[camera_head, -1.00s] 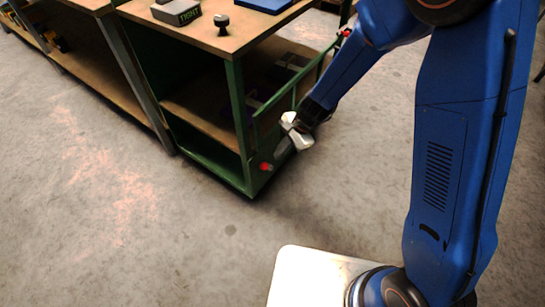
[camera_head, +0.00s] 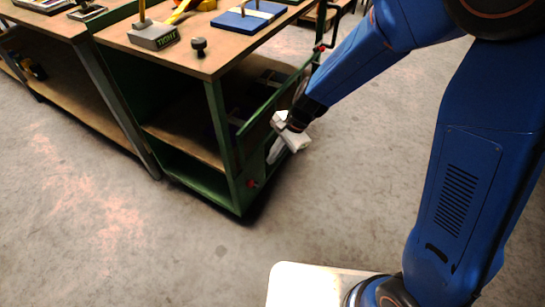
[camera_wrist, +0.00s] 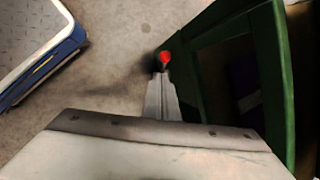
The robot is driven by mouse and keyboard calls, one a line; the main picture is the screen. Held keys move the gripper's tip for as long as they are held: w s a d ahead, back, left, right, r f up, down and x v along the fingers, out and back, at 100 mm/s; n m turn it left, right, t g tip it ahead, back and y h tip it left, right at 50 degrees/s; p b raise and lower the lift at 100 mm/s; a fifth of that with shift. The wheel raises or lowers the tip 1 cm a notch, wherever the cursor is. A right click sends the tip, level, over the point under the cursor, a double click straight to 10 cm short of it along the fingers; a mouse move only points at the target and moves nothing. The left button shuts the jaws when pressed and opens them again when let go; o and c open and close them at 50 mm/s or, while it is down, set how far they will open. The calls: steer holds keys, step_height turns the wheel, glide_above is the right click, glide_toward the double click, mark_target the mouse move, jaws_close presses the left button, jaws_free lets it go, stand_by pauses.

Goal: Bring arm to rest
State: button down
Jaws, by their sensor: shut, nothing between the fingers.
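My gripper (camera_wrist: 162,85) shows in the wrist view with its fingers together and nothing between them. In the head view my blue arm reaches down and left, and the white wrist part (camera_head: 290,135) hangs beside the right end of the green-framed workbench (camera_head: 222,150). The fingertips are hard to make out there. In the wrist view the fingers point toward a red knob (camera_wrist: 165,57) low by the green frame (camera_wrist: 278,75). I cannot tell whether they touch it.
On the bench top stand a grey block marked TIGHT (camera_head: 153,37), a black knob (camera_head: 199,46) and a blue plate (camera_head: 242,20). A second bench (camera_head: 85,95) adjoins on the left. The concrete floor (camera_head: 95,225) in front is clear.

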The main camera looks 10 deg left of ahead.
stand_by(0.3)
steer(key=s+d+r+n+t+h, duration=0.1)
steer(key=s+d+r+n+t, duration=0.15)
steer(key=d+r, duration=0.65)
steer(key=s+d+r+n+t, duration=0.1)
steer(key=s+d+r+n, duration=0.15)
steer(key=d+r, duration=0.6)
steer(key=s+d+r+n+t+h, duration=0.1)
steer(key=s+d+r+n+h, duration=0.1)
steer(key=s+d, duration=0.4)
steer(key=s+d+r+n+t+h, duration=0.1)
steer(key=s+d+r+n, duration=0.1)
steer(key=s+d, duration=0.5)
steer(key=d+r, duration=0.1)
steer(key=d, duration=0.5)
steer(key=shift+d+t+h, duration=0.3)
steer(key=shift+t+h, duration=0.05)
steer(key=shift+h, duration=0.05)
